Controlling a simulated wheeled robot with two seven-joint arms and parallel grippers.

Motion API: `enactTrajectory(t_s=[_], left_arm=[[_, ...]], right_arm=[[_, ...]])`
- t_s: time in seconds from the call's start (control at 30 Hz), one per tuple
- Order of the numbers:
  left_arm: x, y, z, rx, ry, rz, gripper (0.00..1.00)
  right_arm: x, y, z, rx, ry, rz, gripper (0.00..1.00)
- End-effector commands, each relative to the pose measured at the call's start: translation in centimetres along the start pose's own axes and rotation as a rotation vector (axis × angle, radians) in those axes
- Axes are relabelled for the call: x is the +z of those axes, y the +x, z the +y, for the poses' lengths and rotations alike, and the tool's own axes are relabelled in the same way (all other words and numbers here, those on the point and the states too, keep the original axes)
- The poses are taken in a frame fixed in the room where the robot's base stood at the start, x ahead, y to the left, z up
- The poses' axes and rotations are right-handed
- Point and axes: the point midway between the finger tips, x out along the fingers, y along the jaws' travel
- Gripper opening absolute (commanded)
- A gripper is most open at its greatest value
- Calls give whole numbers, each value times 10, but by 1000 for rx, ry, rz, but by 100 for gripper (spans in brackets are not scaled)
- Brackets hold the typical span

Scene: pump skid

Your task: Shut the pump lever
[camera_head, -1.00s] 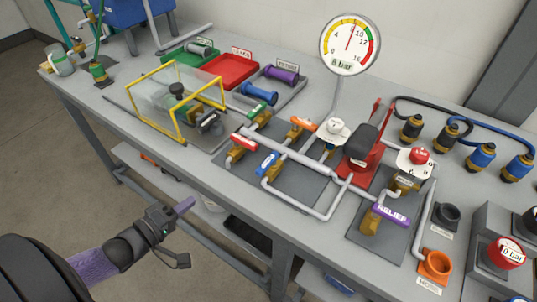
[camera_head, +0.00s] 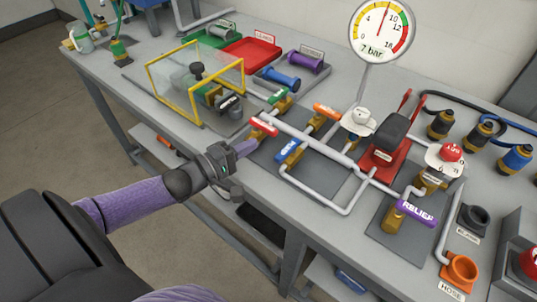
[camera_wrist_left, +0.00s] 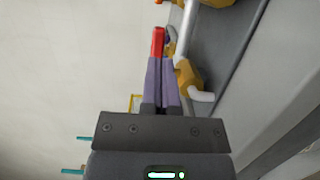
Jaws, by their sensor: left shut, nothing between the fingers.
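My left gripper (camera_head: 248,147) is at the front edge of the bench, its fingers together and empty, just below a red lever (camera_head: 263,127). In the left wrist view the shut fingers (camera_wrist_left: 161,62) point at the red lever (camera_wrist_left: 157,42), which shows right at their tips; I cannot tell if they touch. A blue lever (camera_head: 288,152), a green lever (camera_head: 278,96), an orange lever (camera_head: 325,110) and a purple lever marked RELIEF (camera_head: 416,213) sit on the pipework. I cannot read which lever is marked pump. My right gripper is out of view.
A yellow-framed clear guard (camera_head: 243,75) stands left of the pipes. A round gauge (camera_head: 381,28) reads 7 bar. A red and black unit (camera_head: 388,145) stands right of the levers. The red tray (camera_head: 250,53) is behind. Floor is free in front.

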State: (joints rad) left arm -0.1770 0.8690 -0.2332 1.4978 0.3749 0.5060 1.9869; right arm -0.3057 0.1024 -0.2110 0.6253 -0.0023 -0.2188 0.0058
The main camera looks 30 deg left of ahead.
Motion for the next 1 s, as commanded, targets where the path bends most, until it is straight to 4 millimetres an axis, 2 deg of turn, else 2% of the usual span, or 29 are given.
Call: enactTrajectory(t_s=[0.03, 0.1, 0.23, 0.4, 0.77, 1.0], left_arm=[[0, 11, -3, 4, 0, 0, 0], [6, 20, -1, 1, -3, -1, 0], [26, 24, 1, 1, -3, 0, 0], [38, 27, 0, -1, -1, 1, 0], [39, 27, 0, -2, 0, 2, 0], [43, 27, 2, 0, -3, 46, 0]], right_arm=[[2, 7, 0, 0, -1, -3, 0], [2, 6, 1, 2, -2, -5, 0], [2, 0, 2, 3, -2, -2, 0], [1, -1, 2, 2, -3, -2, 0], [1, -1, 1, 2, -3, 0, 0], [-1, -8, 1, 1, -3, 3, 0]])
